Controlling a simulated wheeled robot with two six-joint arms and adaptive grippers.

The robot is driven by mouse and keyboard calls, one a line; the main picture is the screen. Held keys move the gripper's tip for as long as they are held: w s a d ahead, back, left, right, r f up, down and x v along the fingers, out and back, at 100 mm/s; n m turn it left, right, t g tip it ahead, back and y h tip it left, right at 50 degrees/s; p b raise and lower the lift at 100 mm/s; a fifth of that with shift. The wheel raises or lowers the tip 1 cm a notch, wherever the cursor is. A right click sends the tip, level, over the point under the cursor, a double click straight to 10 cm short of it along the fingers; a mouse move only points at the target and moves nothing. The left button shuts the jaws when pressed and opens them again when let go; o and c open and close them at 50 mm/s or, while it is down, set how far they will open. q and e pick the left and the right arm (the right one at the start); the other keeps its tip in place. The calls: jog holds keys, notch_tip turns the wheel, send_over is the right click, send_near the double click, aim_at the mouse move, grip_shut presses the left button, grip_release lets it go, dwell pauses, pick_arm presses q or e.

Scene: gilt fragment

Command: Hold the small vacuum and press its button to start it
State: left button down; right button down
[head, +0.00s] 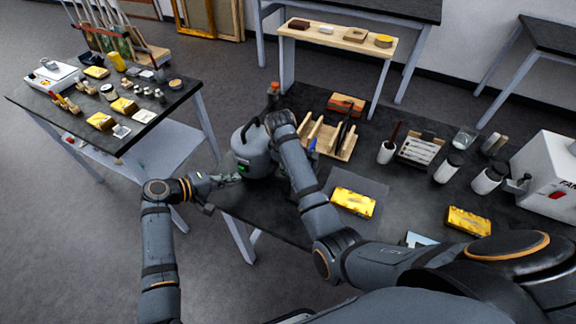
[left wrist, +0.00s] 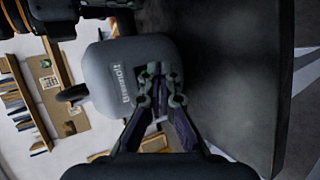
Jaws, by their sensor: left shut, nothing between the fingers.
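The small vacuum (head: 252,155) is a rounded grey body with a black handle and a small green patch low on its front. It is at the left end of the dark workbench; whether it rests there or is lifted, I cannot tell. My left gripper (head: 232,178) is shut and empty, its fingertips at the vacuum's front near the green patch. In the left wrist view the vacuum (left wrist: 100,75) shows lettering, and the closed fingertips (left wrist: 161,80) overlap its front; contact is unclear. My right arm reaches to the handle; its gripper (head: 268,122) is largely hidden, so its grip is unclear.
A separate cluttered table (head: 150,120) stands left, with open floor between.

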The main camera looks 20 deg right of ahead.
pick_arm(q)
jog(key=shift+w+d, duration=0.6)
jog(key=shift+d, duration=0.05)
pick_arm(e)
jog(key=shift+r, duration=0.15)
pick_arm(q)
jog(key=shift+d, duration=0.1)
dwell(0.8)
jog(key=shift+w+d+r, duration=0.1)
jog(key=shift+w+d, duration=0.15)
pick_arm(e)
jog(key=shift+a, duration=0.1)
pick_arm(q)
jog(key=shift+s, duration=0.1)
jog(key=shift+s+a, duration=0.25)
jog(key=shift+a, duration=0.1)
jog(key=shift+s+a, duration=2.1)
jog(key=shift+a, duration=0.1)
